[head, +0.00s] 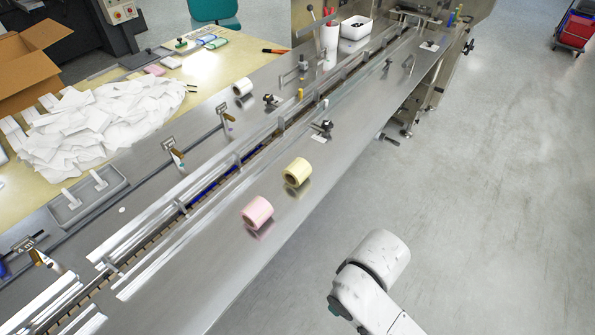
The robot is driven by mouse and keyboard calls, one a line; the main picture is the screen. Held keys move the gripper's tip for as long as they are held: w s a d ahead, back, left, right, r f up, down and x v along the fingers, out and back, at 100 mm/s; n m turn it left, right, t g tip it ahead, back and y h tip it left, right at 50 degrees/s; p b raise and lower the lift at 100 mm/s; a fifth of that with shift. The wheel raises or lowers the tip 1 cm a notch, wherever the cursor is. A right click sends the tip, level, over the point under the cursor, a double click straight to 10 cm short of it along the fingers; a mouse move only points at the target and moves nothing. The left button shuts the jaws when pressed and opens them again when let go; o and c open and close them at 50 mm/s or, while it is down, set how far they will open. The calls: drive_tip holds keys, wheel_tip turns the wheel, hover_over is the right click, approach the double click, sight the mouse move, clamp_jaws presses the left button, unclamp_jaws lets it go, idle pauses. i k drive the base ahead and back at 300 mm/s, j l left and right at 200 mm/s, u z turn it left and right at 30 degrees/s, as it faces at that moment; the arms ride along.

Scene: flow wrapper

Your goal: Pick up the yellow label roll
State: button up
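The yellow label roll (297,172) lies on its side on the steel top of the flow wrapper (222,262), near its right edge. Its dark core hole faces the lower left. A pink roll (257,212) lies a little to its lower left, apart from it. My white arm shows at the bottom right, over the floor and clear of the machine. My gripper is not in view.
Guide rails (237,160) and a conveyor channel run left of the rolls. A black-knobbed clamp (322,129) stands just beyond the yellow roll. A white roll (242,87) lies across the channel. White packets (90,125) heap on a table. The floor (480,200) at right is free.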

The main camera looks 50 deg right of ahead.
sight(299, 170)
drive_tip(key=i+j+z, duration=0.1)
drive_tip(key=j+z, duration=0.95)
drive_tip(key=i+j, duration=0.05)
drive_tip(key=j, duration=0.05)
